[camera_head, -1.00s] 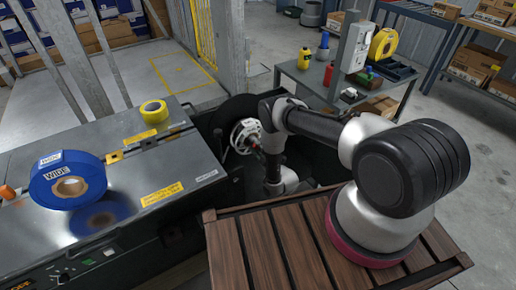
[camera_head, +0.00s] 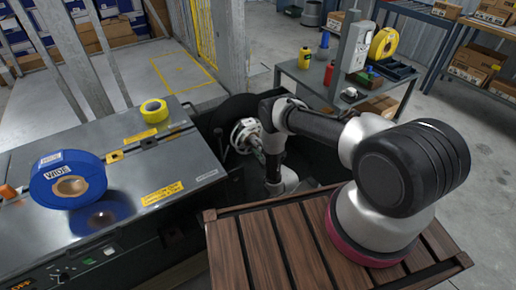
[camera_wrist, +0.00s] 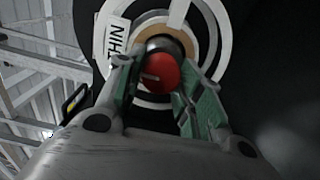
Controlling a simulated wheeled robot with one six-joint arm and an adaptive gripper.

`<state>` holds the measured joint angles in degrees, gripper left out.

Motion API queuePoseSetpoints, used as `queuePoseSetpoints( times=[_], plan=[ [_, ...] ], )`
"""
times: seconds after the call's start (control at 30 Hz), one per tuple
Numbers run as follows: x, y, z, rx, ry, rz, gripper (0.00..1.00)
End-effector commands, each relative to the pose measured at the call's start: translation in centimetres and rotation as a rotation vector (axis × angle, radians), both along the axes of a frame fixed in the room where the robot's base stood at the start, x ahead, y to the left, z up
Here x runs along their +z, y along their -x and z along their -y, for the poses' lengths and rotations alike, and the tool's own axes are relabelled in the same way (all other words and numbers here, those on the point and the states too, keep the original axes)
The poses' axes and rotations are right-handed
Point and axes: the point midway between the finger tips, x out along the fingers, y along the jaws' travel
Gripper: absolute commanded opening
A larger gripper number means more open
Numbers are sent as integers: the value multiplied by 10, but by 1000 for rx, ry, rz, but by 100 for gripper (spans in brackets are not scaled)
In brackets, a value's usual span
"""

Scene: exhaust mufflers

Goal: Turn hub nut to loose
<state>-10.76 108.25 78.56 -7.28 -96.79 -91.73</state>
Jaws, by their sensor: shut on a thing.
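The red hub nut (camera_wrist: 163,72) sits at the centre of a dark reel hub with white rings (camera_wrist: 207,24) in the wrist view. My gripper (camera_wrist: 156,78) is shut on the nut, with a green-padded finger on each side of it. In the head view the white hub (camera_head: 242,133) faces my gripper (camera_head: 258,152) inside the dark machine recess. The nut is hidden there by my gripper.
A metal-topped machine (camera_head: 130,170) stands left of the hub. A blue WIDE roll (camera_head: 90,172) and a yellow tape roll (camera_head: 154,111) rest on it. A side table (camera_head: 305,78) with bottles stands behind my arm.

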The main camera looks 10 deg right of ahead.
Motion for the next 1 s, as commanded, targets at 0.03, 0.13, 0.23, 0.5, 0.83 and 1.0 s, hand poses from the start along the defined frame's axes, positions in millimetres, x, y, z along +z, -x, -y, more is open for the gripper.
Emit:
queuePoseSetpoints(
  times=[0.03, 0.13, 0.23, 0.5, 0.83, 1.0],
  plan=[
    [-1, 1, 0, 2, 2, -3, 12],
    [-1, 1, 0, 2, 2, -4, 12],
    [-2, 1, 0, 2, 2, -4, 12],
    [-1, 1, 0, 1, 1, -2, 58],
    [-1, 8, 3, 0, 1, -2, 58],
    [-2, 38, 12, -1, 2, -6, 58]
  ],
)
